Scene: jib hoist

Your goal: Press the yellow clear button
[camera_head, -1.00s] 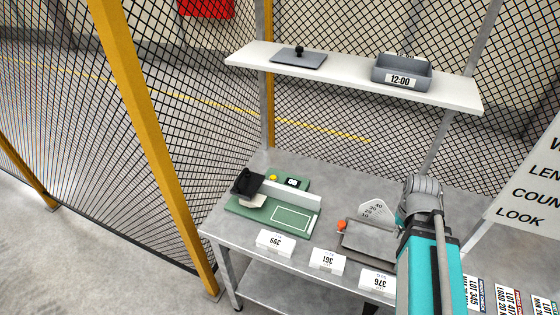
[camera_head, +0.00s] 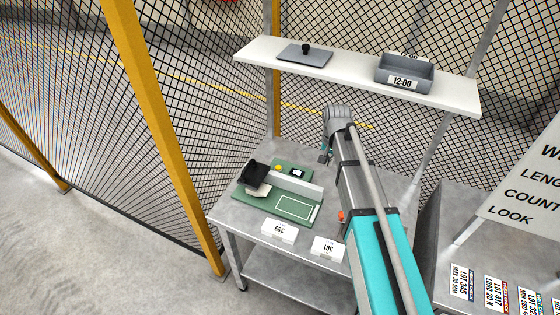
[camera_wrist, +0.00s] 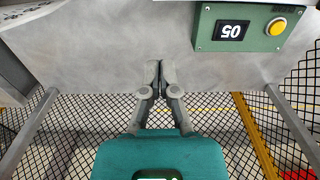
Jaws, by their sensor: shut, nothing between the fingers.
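The yellow button (camera_wrist: 276,27) is round and sits on a green box (camera_wrist: 262,44) beside a dark display (camera_wrist: 231,31) reading 05, shown upside down in the wrist view. In the head view the button (camera_head: 278,168) is small, at the back left of the grey table. My gripper (camera_wrist: 157,66) is shut and empty, with its fingertips over the table's edge area, apart from the box and to its left in the wrist view. In the head view my gripper (camera_head: 325,157) hangs to the right of the green box, above the table; its fingertips are small there.
A green fixture (camera_head: 275,202) with a black part (camera_head: 253,173) stands in front of the button box. A shelf (camera_head: 350,75) with a tray (camera_head: 403,72) hangs above. Mesh fencing (camera_head: 190,130) stands behind and left.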

